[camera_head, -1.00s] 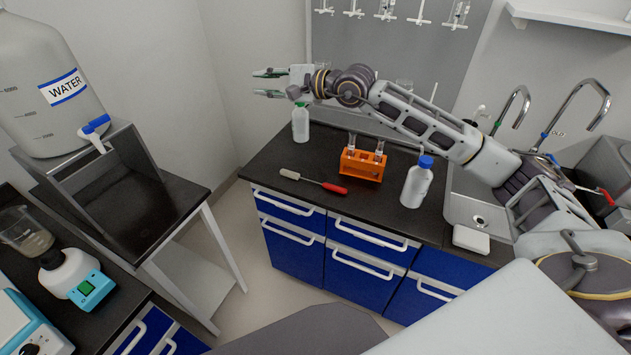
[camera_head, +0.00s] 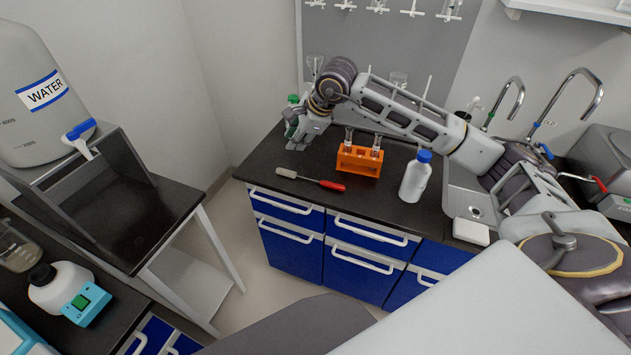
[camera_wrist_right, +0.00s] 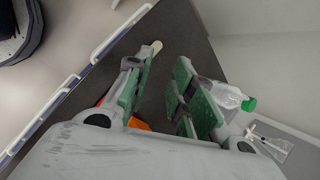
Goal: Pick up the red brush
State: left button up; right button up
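The red brush (camera_head: 333,186) lies on the black counter near its front edge, with its red handle to the right and a pale head to the left. In the right wrist view, its pale end (camera_wrist_right: 156,47) shows beyond one finger; most of the rest is hidden by that finger. My right gripper (camera_head: 297,142) points down over the counter, behind and above the brush's pale end. In the wrist view (camera_wrist_right: 162,80) its green-padded fingers are apart with nothing between them. My left gripper is not in view.
An orange rack (camera_head: 360,160) with glass tubes stands right of the gripper. A blue-capped bottle (camera_head: 416,178) stands further right by the sink. A green-capped bottle (camera_wrist_right: 225,95) is just beside one finger, largely hidden in the head view. The counter left of the brush is clear.

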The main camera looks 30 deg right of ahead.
jog(key=s+d+f+m+g+h, duration=0.2)
jog(key=s+d+m+g+h, duration=0.2)
jog(key=s+d+m, duration=0.3)
jog(key=shift+s+d+f, duration=0.4)
jog(key=shift+s+d, duration=0.05)
jog(key=shift+d, duration=0.05)
jog(key=shift+f, duration=0.15)
send_over(335, 188)
notch_tip(335, 188, down, 8)
jog(key=shift+a+r, duration=0.1)
jog(key=shift+f, duration=0.25)
dwell(0.4)
